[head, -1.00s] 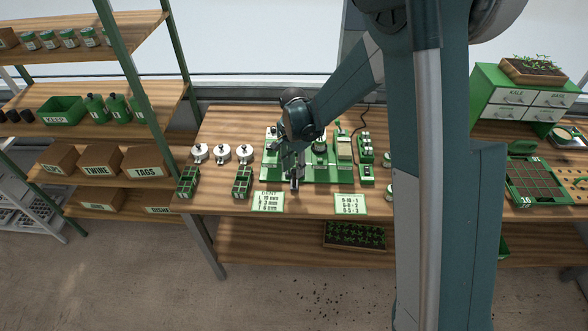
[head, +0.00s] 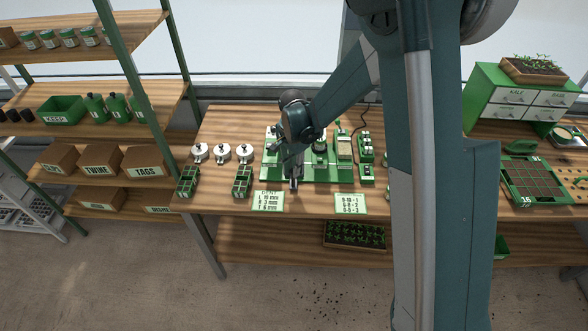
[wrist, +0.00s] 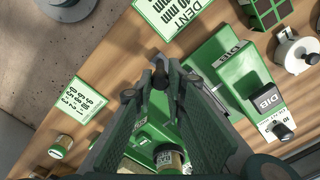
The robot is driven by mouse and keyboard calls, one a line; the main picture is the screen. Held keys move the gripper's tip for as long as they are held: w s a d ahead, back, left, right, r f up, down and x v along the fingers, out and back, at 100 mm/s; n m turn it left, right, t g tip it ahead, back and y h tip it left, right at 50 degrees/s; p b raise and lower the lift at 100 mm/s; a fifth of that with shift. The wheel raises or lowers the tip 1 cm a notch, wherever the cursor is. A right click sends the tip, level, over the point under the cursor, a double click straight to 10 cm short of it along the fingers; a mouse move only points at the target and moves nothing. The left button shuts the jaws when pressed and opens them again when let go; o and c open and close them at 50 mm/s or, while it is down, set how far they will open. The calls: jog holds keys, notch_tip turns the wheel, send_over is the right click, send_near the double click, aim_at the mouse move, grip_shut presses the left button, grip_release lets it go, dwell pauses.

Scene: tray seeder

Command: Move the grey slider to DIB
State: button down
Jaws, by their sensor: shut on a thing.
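In the wrist view my gripper (wrist: 160,80) has its two fingers closed together at the tips around a small dark grey knob (wrist: 159,65). I take this as the grip of the grey slider; the rest of it is hidden by my fingers. In the head view my gripper (head: 293,184) is low at the front edge of the green seeder (head: 325,175).
A DENT card (head: 268,201) and another number card (head: 350,204) lie along the table's front. Green divided trays (head: 242,182) and white round pots (head: 222,154) stand to the left. Bare wood shows between them.

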jog(key=a+b, duration=0.3)
jog(key=a, duration=0.7)
jog(key=shift+a, duration=0.1)
jog(key=c, duration=2.3)
grip_release()
jog(key=shift+a, duration=0.1)
jog(key=shift+r, duration=0.25)
notch_tip(320, 180, up, 8)
jog(key=shift+f, duration=0.2)
